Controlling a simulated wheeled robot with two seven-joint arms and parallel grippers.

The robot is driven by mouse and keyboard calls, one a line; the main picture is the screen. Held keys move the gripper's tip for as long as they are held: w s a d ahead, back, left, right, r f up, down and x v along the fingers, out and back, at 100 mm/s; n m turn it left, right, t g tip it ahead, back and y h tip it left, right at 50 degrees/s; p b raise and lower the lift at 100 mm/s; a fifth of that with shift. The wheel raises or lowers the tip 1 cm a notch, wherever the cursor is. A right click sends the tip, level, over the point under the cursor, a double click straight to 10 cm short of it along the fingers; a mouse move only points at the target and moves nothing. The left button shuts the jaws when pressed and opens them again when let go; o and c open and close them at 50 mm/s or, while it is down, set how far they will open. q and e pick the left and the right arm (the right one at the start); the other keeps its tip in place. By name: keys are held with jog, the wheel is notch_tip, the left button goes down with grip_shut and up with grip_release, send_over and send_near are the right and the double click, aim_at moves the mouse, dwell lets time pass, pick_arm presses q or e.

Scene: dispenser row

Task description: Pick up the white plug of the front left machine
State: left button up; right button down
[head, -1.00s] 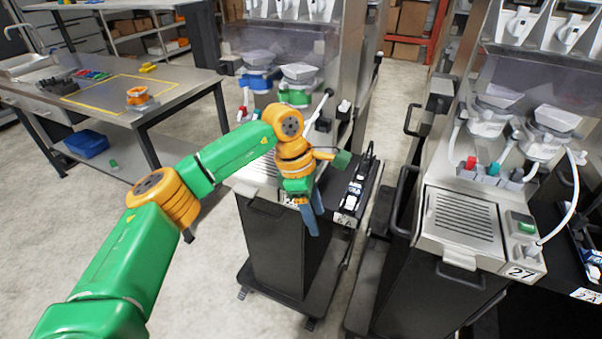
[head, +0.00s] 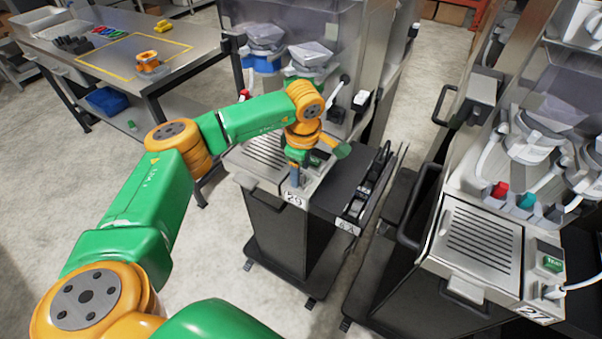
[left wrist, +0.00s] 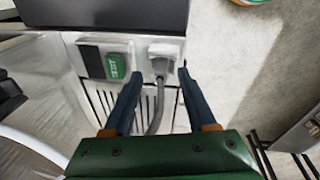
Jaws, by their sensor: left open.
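The front left machine (head: 270,225) carries the label 29 and has a slatted metal tray on top. My left gripper (head: 295,183) is over its front right corner. In the left wrist view the white plug (left wrist: 164,52) sits upright in a light panel beside a green button (left wrist: 117,66), with a grey cable running from it toward me. The open, dark blue fingers of my left gripper (left wrist: 160,74) point at the plug, one on each side, with the cable between them. I cannot tell how deep the fingertips reach. In the head view the plug is hidden by the gripper.
Another machine labelled 27 (head: 480,245) stands to the right across a narrow gap. A black side shelf (head: 345,195) adjoins the left machine. A metal table (head: 180,55) stands at the back left. The floor at left is clear.

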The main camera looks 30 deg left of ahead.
pick_arm(q)
jog(key=shift+w, duration=0.1)
jog(key=c, duration=0.3)
jog(key=shift+s+r, duration=0.15)
jog(key=shift+s, duration=0.15)
grip_shut()
